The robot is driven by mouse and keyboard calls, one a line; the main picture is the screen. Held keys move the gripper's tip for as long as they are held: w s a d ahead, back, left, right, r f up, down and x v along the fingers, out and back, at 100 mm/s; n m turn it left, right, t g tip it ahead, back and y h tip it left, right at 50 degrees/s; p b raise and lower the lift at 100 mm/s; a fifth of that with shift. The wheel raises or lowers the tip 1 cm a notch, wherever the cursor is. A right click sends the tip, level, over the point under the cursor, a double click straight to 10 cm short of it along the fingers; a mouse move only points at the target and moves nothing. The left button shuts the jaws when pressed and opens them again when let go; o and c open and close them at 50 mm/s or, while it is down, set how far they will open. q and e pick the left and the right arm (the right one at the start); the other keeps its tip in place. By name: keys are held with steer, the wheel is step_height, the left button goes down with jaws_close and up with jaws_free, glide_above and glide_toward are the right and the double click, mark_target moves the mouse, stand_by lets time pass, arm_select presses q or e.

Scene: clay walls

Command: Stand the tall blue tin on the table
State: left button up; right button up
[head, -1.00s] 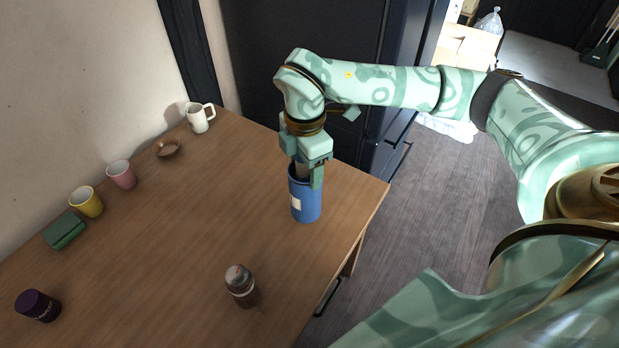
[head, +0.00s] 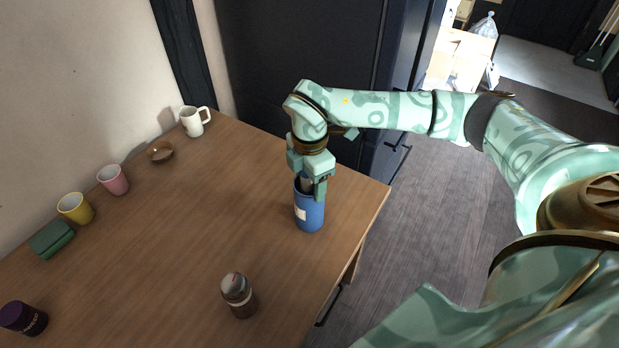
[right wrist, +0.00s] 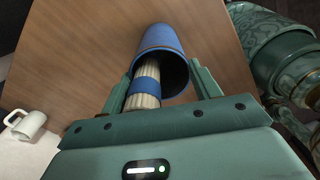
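The tall blue tin (head: 312,214) is upright at the right part of the wooden table (head: 190,225). Its base appears to be at the tabletop; whether it fully rests there I cannot tell. In the right wrist view the tin (right wrist: 160,40) shows its open mouth, with a pale ribbed bundle with a blue band (right wrist: 146,85) sticking out. My right gripper (head: 311,186) is at the tin's top from above. In its wrist view the fingers (right wrist: 163,72) lie against both sides of the tin near the rim. My left gripper is not in view.
A brown bottle with a grey cap (head: 238,296) stands in front of the tin. A white mug (head: 193,122), brown bowl (head: 160,152), pink cup (head: 113,180), yellow cup (head: 75,208), green box (head: 52,240) and purple jar (head: 23,318) line the wall side. The table's middle is clear.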

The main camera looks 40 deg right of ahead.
steer(key=o, duration=0.3)
steer(key=shift+o, duration=0.2)
step_height(320, 180, up, 12)
steer(key=p, duration=0.3)
steer(key=shift+r, duration=0.2)
steer(key=shift+s+f, duration=0.1)
steer(key=shift+f, duration=0.05)
